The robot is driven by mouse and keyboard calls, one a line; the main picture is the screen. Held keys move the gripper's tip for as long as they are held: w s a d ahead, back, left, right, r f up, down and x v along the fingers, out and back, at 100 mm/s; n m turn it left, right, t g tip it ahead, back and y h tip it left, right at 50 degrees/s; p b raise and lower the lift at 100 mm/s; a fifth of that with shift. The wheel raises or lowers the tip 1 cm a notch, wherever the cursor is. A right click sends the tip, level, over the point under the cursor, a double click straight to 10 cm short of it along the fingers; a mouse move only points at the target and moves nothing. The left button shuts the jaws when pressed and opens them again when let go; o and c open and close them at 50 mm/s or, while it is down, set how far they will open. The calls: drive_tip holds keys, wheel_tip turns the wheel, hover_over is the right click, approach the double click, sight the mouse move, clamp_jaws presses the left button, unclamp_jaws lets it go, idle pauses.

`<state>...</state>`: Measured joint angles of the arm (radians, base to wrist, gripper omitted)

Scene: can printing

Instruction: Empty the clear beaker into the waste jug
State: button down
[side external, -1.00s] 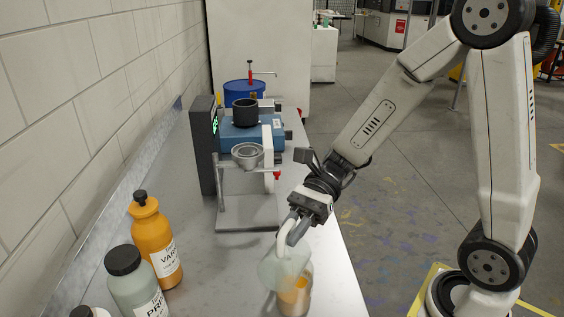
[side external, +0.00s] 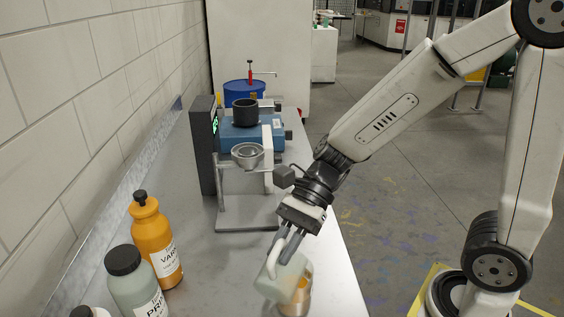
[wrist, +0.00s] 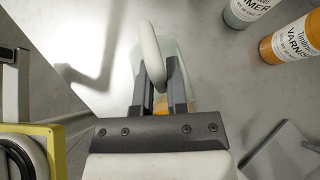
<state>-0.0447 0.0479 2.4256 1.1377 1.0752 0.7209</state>
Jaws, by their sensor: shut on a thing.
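My gripper (side external: 287,247) is shut on the white loop handle of a pale translucent vessel (side external: 277,281). The vessel is tilted over a cup-like container (side external: 303,300) with orange in it, low in the side view. Part of that container is hidden behind the vessel, and I cannot tell whether they touch. In the wrist view the fingers (wrist: 161,98) straddle the handle (wrist: 150,50), with the vessel behind them and a little orange below. I cannot tell for certain which vessel is the clear beaker and which the waste jug. No stream of liquid is visible.
An orange varnish bottle (side external: 155,245) and a grey-green primer bottle (side external: 133,280) stand at the left by the wall. A metal stand with a cup (side external: 248,155) stands further back, before a blue device (side external: 240,135). Bare bench lies between bottles and vessels.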

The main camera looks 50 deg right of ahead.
sight(273, 271)
drive_tip(key=shift+a, duration=0.15)
idle(0.3)
drive_tip(key=shift+s+a+f+h+b, duration=0.2)
drive_tip(key=shift+a+h+b, duration=0.1)
drive_tip(key=shift+a+h, duration=0.2)
drive_tip(key=shift+s+a+f+t+h+b, duration=0.1)
drive_tip(key=shift+a+f+t+h+b, duration=0.2)
drive_tip(key=shift+a+h, duration=0.35)
drive_tip(key=shift+s+a+f+t+h+b, duration=0.1)
drive_tip(key=shift+a+f+t+h+b, duration=0.2)
drive_tip(key=shift+h, duration=0.65)
drive_tip(key=shift+a, duration=0.1)
drive_tip(key=shift+s+a+r+n+h, duration=0.1)
drive_tip(key=shift+a+r+n+h, duration=0.15)
drive_tip(key=shift+h, duration=0.45)
